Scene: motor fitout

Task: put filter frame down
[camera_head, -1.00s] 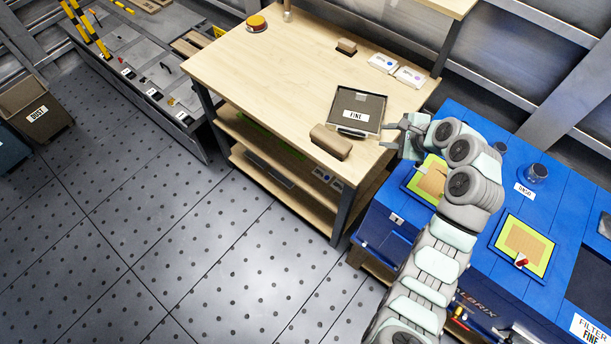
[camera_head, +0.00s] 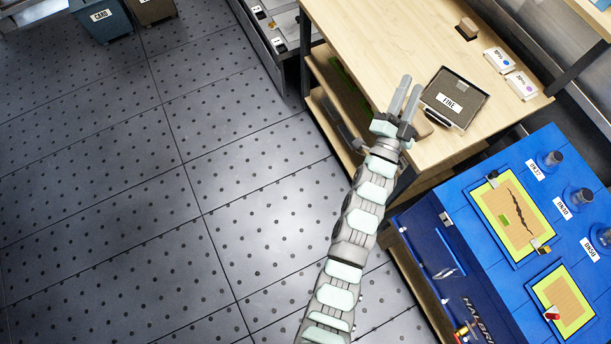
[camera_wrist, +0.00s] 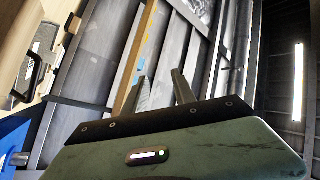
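A flat dark tray-like frame labelled FINE (camera_head: 462,87) lies on the wooden bench (camera_head: 395,35), with a handle on its near edge. Two yellow-green bordered frames sit on the blue machine: one with a dark jagged tear (camera_head: 488,208) and one with a plain tan middle (camera_head: 572,290). I cannot tell which of these is the filter frame. My gripper (camera_head: 406,92) is just left of the FINE frame in the picture, apart from it. In the wrist view its two fingers (camera_wrist: 163,90) stand apart with nothing between them.
A brown block (camera_head: 418,126) lies partly hidden behind my gripper. A small block (camera_head: 467,28) and two white boxes (camera_head: 510,73) stand further back on the bench. The floor at left is open, with bins (camera_head: 103,20) at the top.

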